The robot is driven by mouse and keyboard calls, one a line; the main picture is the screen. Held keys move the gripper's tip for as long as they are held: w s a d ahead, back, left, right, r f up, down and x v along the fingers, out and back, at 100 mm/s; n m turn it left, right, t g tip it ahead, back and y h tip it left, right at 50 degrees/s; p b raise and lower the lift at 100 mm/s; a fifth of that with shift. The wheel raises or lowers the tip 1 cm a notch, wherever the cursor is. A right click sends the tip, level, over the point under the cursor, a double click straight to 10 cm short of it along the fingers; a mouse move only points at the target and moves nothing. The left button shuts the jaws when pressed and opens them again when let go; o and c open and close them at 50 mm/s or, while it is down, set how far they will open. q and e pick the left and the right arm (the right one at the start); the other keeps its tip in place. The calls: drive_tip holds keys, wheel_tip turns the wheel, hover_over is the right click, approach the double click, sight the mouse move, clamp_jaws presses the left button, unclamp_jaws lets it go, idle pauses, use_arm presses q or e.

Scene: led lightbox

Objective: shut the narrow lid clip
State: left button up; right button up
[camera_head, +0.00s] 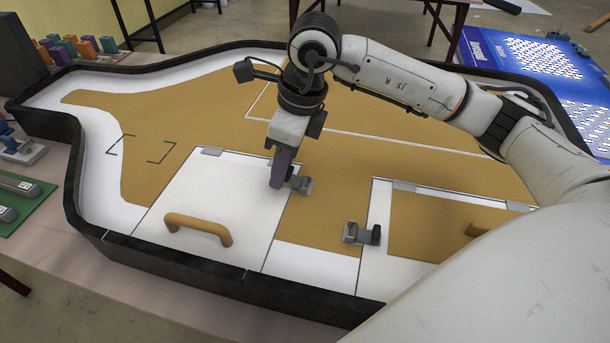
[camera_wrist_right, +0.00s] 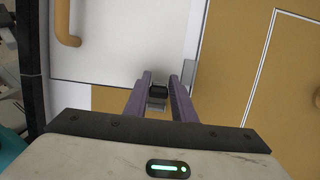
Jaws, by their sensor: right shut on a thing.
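The white lid (camera_head: 190,190) lies flat in the dark-edged lightbox and has a tan bar handle (camera_head: 198,226). A grey clip (camera_head: 303,185) sits at this lid's right edge, partly hidden by my right gripper (camera_head: 279,182). The gripper reaches down onto the clip. In the right wrist view, the purple fingers (camera_wrist_right: 160,78) are shut on a small dark part of the clip (camera_wrist_right: 157,92), between their tips. Whether the clip is latched cannot be told. My left gripper is not in view.
A second clip (camera_head: 362,234) stands by the tan lid (camera_head: 430,215) on the right. The box's raised dark rim (camera_head: 180,262) surrounds the panels. Coloured blocks (camera_head: 75,47) and a green board (camera_head: 20,195) lie outside it, left. A blue panel (camera_head: 535,60) is at right.

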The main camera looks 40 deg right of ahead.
drive_tip(key=shift+a+f, duration=0.1)
drive_tip(key=shift+f, duration=0.05)
drive_tip(key=shift+w+a+f+b, duration=0.1)
drive_tip(key=shift+a+f+b, duration=0.05)
drive_tip(key=shift+f+b, duration=0.3)
drive_tip(key=shift+f, duration=0.2)
drive_tip(key=o, duration=1)
drive_tip(key=shift+a, duration=0.1)
drive_tip(key=shift+c, duration=0.2)
drive_tip(key=shift+p+v, duration=1)
drive_tip(key=shift+v, duration=1.15)
